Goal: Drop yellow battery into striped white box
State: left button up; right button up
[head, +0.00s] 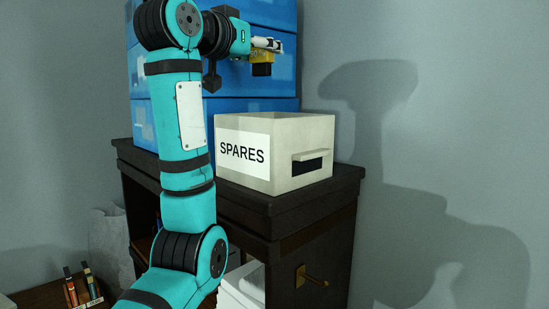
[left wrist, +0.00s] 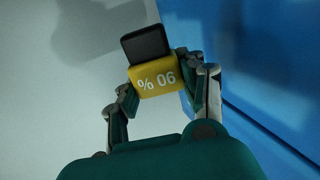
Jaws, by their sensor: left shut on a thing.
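My left gripper (head: 267,46) is shut on the yellow battery (head: 259,57), high up in front of the blue drawers. The battery has a yellow body and a black end; in the left wrist view the yellow battery (left wrist: 157,80) shows "% 06" printed in white, between the two fingers. A whitish box (head: 317,137) with a "SPARES" label stands below the gripper on the dark cabinet. The battery is well above the box, apart from it. I see no clear stripes on the box, and its inside is hidden. My right gripper is not in view.
The blue drawer stack (head: 240,88) rises right behind the box. The dark cabinet (head: 300,212) has a brass-coloured handle or peg (head: 312,276) on its side. Several pen-like items (head: 82,284) stand at the lower left. The grey wall right of the box is clear.

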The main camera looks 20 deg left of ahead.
pick_arm(q)
jog(key=f+b, duration=0.1)
jog(key=w+f+b, duration=0.1)
jog(key=f, duration=0.1)
jog(key=w+f, duration=0.1)
jog(key=f, duration=0.1)
jog(key=shift+d+b, duration=0.4)
jog(key=shift+s+a+r, duration=0.2)
jog(key=shift+s, duration=0.3)
jog(key=o, duration=1.2)
jog(key=shift+w+d+f, duration=0.1)
jog(key=shift+w, duration=0.2)
jog(key=shift+s, duration=0.15)
send_near(261, 73)
